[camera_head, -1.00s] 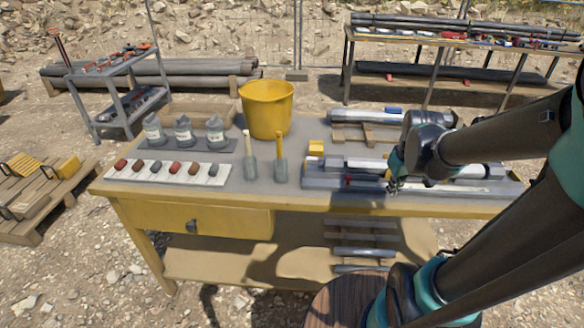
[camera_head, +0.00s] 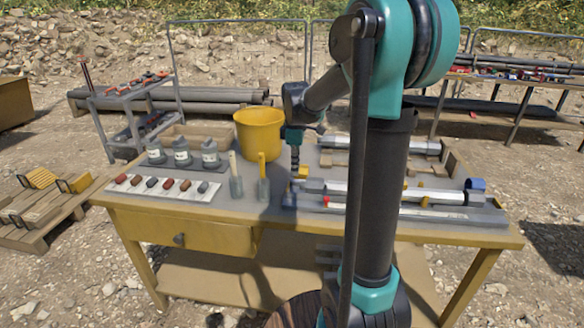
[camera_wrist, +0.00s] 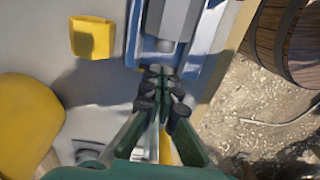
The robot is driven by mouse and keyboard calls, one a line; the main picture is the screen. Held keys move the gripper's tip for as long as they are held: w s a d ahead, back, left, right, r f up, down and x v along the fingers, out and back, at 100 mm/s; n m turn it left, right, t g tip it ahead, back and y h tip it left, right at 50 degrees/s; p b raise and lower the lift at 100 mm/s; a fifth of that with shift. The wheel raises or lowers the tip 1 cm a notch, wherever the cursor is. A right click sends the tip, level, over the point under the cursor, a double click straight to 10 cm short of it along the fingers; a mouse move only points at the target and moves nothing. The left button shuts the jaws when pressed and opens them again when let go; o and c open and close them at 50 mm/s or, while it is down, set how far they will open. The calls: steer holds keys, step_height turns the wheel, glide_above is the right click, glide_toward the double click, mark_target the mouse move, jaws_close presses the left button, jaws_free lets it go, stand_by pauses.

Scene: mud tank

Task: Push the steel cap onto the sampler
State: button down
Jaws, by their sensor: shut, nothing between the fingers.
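The sampler (camera_head: 400,192) is a long pale steel tube lying along a low grey stand near the table's right front. A grey block-shaped piece (camera_head: 314,186) sits at its left end and may be the steel cap; I cannot tell for sure. In the wrist view a similar grey piece (camera_wrist: 178,18) with a pale round end lies in a blue channel (camera_wrist: 208,40). My gripper (camera_wrist: 163,76) is shut and empty, its tips just short of that round end; contact is unclear. In the head view my gripper (camera_head: 292,196) points down at the stand's left end.
A yellow block (camera_head: 302,172) stands just behind my gripper. A yellow bucket (camera_head: 259,134), two trowels and a row of samples (camera_head: 165,188) lie to the left. A blue ring (camera_head: 475,184) is at the stand's right end. A barrel (camera_wrist: 285,40) stands beside the table.

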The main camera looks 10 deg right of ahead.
mark_target(308, 178)
step_height(308, 178, down, 7)
steer(key=shift+d+r, duration=0.1)
stand_by(0.5)
steer(key=d, duration=0.2)
steer(key=s+d, duration=0.1)
steer(key=d, duration=0.1)
steer(key=shift+s, duration=0.2)
steer(key=shift+r, duration=0.15)
